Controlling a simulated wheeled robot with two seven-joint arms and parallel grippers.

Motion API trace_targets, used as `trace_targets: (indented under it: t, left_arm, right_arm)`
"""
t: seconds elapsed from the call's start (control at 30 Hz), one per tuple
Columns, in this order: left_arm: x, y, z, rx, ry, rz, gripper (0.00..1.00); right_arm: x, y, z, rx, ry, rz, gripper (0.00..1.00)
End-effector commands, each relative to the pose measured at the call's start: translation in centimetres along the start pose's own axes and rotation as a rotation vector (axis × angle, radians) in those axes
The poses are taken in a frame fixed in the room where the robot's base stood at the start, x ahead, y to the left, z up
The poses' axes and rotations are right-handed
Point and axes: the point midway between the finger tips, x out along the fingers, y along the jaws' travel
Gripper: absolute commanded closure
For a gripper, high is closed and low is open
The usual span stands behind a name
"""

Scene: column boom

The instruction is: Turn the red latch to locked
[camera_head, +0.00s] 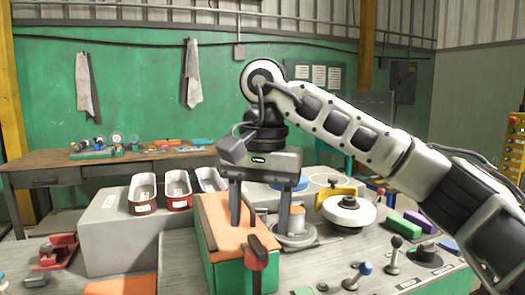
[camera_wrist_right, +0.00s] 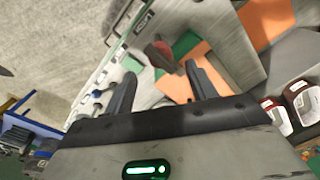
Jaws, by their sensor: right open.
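A red latch (camera_head: 257,257) with a dark stem stands at the front of a green box with an orange top (camera_head: 219,222). In the wrist view the red latch (camera_wrist_right: 160,51) shows small, beside a green face, beyond the gap between the fingers. My right gripper (camera_head: 260,218) points down over the orange top, its fingers spread and empty. In the wrist view the right gripper (camera_wrist_right: 160,78) is open, and the latch appears apart from both fingertips. I cannot tell whether the latch is locked. My left gripper is not in view.
Several tins, including a red one (camera_head: 177,190), stand on a grey block (camera_head: 112,235) at the left. A white round dish (camera_head: 349,212), levers with knobs (camera_head: 393,255) and a green block (camera_head: 404,224) are at the right. A red tool (camera_head: 55,252) lies at far left.

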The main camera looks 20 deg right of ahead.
Motion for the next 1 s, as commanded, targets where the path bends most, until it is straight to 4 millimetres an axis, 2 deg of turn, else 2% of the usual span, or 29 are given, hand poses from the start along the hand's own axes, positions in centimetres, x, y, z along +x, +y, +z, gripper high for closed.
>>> trace_targets:
  t: [0.03, 0.2, 0.4, 0.6, 1.0]
  left_arm:
    - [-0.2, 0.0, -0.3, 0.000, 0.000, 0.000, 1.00]
    - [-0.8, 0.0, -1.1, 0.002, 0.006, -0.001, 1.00]
    - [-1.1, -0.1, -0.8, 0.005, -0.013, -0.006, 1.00]
    - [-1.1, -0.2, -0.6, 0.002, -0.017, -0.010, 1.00]
    - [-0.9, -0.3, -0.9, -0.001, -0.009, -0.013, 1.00]
  right_arm:
    - [-1.8, -0.1, 0.0, 0.001, 0.004, -0.004, 0.43]
    - [-6.0, 0.0, 0.0, 0.001, 0.004, -0.002, 0.43]
    - [-9.5, 0.0, 0.0, -0.001, 0.002, -0.001, 0.43]
    - [-10.7, 0.0, 0.0, -0.002, 0.000, 0.000, 0.43]
    - [-10.7, 0.0, 0.0, -0.002, -0.001, 0.000, 0.43]
